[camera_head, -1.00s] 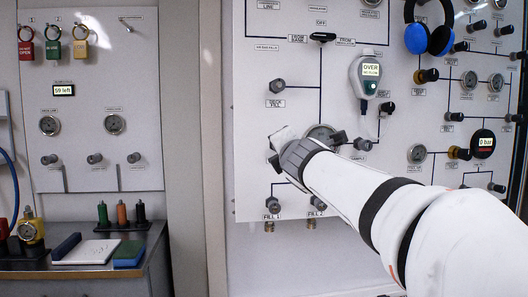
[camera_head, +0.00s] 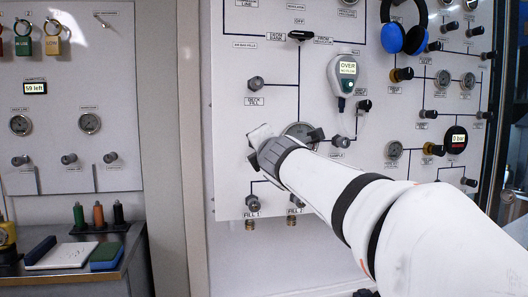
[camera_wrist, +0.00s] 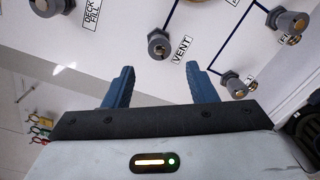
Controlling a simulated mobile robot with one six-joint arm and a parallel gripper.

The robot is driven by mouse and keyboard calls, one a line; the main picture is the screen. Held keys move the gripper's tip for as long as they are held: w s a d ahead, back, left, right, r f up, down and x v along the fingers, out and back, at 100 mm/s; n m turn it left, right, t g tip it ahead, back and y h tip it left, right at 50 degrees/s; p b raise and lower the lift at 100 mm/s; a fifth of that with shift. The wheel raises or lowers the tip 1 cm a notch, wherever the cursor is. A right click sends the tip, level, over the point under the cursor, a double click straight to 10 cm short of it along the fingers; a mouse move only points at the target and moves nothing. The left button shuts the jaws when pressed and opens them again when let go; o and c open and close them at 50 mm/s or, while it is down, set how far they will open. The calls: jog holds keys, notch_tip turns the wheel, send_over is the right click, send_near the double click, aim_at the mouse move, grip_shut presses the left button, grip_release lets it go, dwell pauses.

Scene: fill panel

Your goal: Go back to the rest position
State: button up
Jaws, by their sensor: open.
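My gripper (camera_wrist: 160,88) is open and empty in the wrist view, its two blue fingers apart in front of the white panel. The grey knob labelled VENT (camera_wrist: 159,45) shows beyond and between the fingers, apart from them as far as I can tell. In the head view my white arm reaches in from the lower right, and my gripper (camera_head: 252,145) is at the panel's lower left part. There the wrist hides the fingers and the vent knob. The fill panel (camera_head: 232,170) fills the middle and right of the head view.
The deck fill knob (camera_head: 255,83) is above my gripper; the FILL 1 knob (camera_head: 253,203) is below it. A handheld meter (camera_head: 345,75) reading OVER and blue headphones (camera_head: 403,38) hang on the panel. A bench (camera_head: 75,270) with bottles stands lower left.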

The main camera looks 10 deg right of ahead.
jog(key=s+d+f+m+g+h+p, duration=0.2)
jog(key=s+d+f+m+g+p, duration=0.2)
jog(key=s+f+m+g+p, duration=0.5)
jog(key=s+a+f+m+g+y+p, duration=0.1)
jog(key=s+f+m+g+p, duration=0.1)
jog(key=s+m, duration=0.3)
jog(key=s+a+f+m+g+p, duration=0.1)
jog(key=s+f+m+p, duration=0.3)
jog(key=s, duration=0.4)
jog(key=s+a+f+m+g+y+p, duration=0.1)
jog(key=s+a+f+m+g+p, duration=0.1)
jog(key=s, duration=0.5)
notch_tip(320, 180, down, 2)
jog(key=m+g+p, duration=0.1)
jog(key=m+p, duration=0.1)
jog(key=m, duration=0.1)
jog(key=shift+f+m+y, duration=0.25)
jog(key=shift+m+y, duration=0.05)
dwell(4.3)
